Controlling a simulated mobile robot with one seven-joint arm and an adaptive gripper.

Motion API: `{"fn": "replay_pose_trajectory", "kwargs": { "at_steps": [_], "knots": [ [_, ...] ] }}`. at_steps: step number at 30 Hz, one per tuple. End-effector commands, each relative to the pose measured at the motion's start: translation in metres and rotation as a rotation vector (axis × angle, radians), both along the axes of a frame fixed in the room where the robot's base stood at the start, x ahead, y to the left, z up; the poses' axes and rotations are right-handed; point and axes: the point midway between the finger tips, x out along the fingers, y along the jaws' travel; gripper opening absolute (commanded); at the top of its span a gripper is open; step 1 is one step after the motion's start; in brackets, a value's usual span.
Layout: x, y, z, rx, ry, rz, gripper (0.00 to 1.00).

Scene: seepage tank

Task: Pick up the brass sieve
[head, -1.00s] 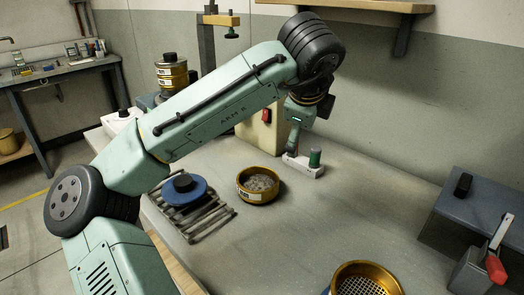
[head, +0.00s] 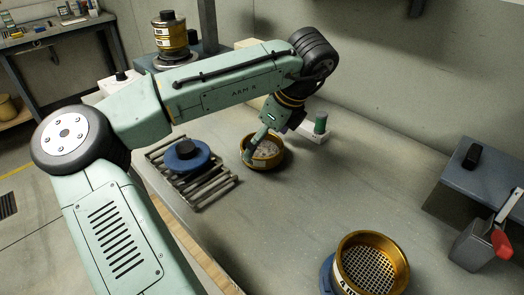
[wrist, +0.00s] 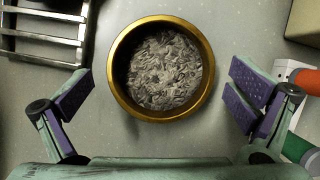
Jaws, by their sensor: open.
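A round brass sieve (head: 268,164) with grey, flaky contents stands on the bench in the head view. It also shows from above in the wrist view (wrist: 165,72), between the spread fingers. My gripper (wrist: 162,92) is open and empty, with one purple-padded finger on each side of the picture, apart from the rim. In the head view my gripper (head: 258,140) hangs over the sieve and hides part of its rim. Another brass sieve (head: 370,268), with a bare wire mesh, stands at the lower right on something blue.
A metal rack (head: 215,183) with a blue, black-knobbed disc (head: 185,158) lies left of the sieve. A white block with a green cylinder (head: 320,123) stands close behind it at right. A brass stack (head: 170,38) is further back.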

Motion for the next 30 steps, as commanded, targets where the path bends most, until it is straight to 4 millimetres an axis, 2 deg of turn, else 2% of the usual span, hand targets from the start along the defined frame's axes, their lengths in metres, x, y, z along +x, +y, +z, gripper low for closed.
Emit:
{"fn": "replay_pose_trajectory", "kwargs": {
  "at_steps": [6, 13, 30],
  "knots": [
    [0.005, 0.007, -0.021, 0.000, 0.000, 0.001, 1.00],
    [0.006, 0.007, -0.023, -0.001, -0.002, -0.001, 1.00],
    [0.005, 0.007, -0.022, -0.001, -0.002, -0.001, 0.63]
  ]
}}
